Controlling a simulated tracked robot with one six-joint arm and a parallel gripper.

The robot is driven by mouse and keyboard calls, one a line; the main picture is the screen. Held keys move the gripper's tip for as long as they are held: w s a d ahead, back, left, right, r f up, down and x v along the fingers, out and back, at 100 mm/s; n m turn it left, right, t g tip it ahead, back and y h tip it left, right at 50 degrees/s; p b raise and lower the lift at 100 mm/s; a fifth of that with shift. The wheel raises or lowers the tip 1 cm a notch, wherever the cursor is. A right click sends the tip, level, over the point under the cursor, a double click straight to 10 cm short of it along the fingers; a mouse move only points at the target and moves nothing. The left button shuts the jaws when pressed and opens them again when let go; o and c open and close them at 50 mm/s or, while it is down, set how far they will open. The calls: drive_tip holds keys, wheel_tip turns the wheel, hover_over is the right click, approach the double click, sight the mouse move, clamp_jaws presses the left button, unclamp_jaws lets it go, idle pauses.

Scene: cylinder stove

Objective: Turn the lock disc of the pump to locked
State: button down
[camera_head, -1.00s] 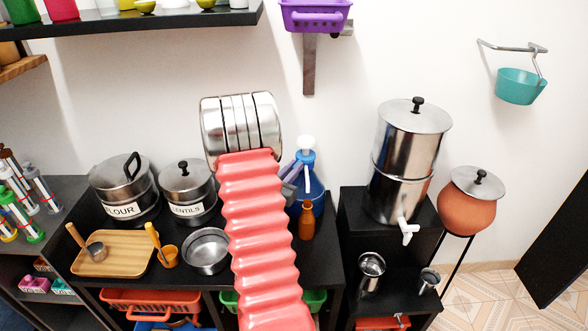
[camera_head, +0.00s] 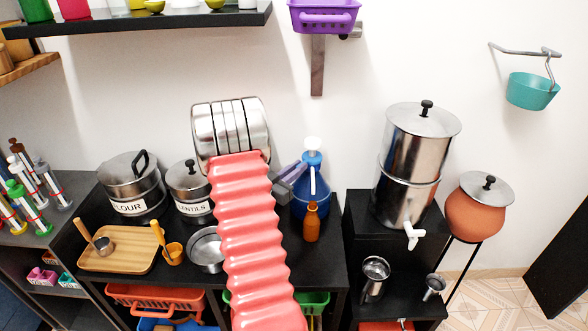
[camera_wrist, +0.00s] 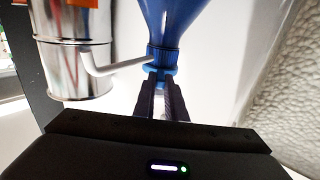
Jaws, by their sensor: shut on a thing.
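The blue pump bottle (camera_head: 311,197) stands on the black counter, with a white pump head (camera_head: 312,144) on top and a white spout. My gripper (camera_head: 298,172) reaches its neck from the left, behind my red arm. In the wrist view the bottle appears upside down, its blue body (camera_wrist: 172,22) above and its neck pointing down. My gripper (camera_wrist: 161,92) is shut on the blue lock disc (camera_wrist: 160,73) at the neck, one finger on each side. The spout (camera_wrist: 112,65) runs off to the left there. The disc's lock marks are not readable.
A small brown bottle (camera_head: 312,222) stands close in front of the pump. A steel water filter (camera_head: 411,165) stands to the right on a black stand. Steel pots (camera_head: 133,190) and a wooden tray (camera_head: 120,249) are on the left. A purple basket (camera_head: 324,17) hangs above.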

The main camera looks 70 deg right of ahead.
drive_tip(key=shift+w, duration=0.1)
drive_tip(key=c, duration=1.8)
unclamp_jaws()
drive_tip(key=shift+a, duration=0.15)
drive_tip(key=v, duration=1.3)
drive_tip(key=shift+a, duration=0.25)
drive_tip(key=shift+w, duration=0.1)
drive_tip(key=shift+c, duration=0.5)
